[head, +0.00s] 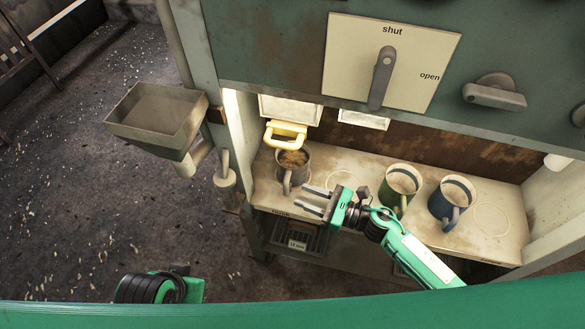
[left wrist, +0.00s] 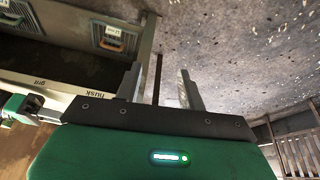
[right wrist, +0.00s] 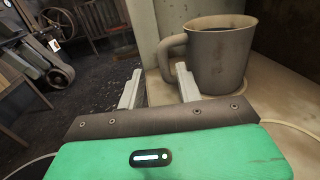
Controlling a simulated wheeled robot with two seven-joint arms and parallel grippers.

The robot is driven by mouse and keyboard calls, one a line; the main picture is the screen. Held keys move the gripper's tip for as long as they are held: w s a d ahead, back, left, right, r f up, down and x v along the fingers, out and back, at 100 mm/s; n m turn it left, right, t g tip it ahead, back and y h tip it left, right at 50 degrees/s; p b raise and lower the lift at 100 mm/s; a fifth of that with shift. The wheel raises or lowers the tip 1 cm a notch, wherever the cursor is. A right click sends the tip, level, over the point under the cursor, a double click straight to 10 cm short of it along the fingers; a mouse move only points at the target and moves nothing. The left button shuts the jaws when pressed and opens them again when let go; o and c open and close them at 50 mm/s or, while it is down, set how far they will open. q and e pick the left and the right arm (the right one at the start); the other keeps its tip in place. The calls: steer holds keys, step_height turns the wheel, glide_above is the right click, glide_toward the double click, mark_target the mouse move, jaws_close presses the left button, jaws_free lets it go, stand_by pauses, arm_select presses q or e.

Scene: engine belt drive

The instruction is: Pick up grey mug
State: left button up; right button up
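The grey mug (head: 294,160) stands upright on the shelf under a yellow handle, at the left end, with something brownish inside. In the right wrist view the grey mug (right wrist: 220,58) is close, its handle to the left, just beyond the fingertips. My right gripper (head: 307,200) is open and empty, its fingers pointing left, just below and right of the mug's handle. Its two fingers show apart in the right wrist view (right wrist: 158,85), with nothing between them. My left gripper (left wrist: 165,85) is open and empty, away from the shelf; its fingers do not show in the head view.
A green mug (head: 401,183) and a blue mug (head: 453,200) stand right of my right gripper on the shelf (head: 350,165). The yellow handle (head: 285,133) hangs close above the grey mug. A metal bin (head: 155,117) juts out at left. A pale ring at far right is empty.

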mark_target(286, 187)
steer(key=x, duration=0.6)
steer(key=shift+w+a+p, duration=0.25)
steer(key=shift+w+p, duration=0.05)
steer(key=shift+w, duration=0.1)
jaws_close()
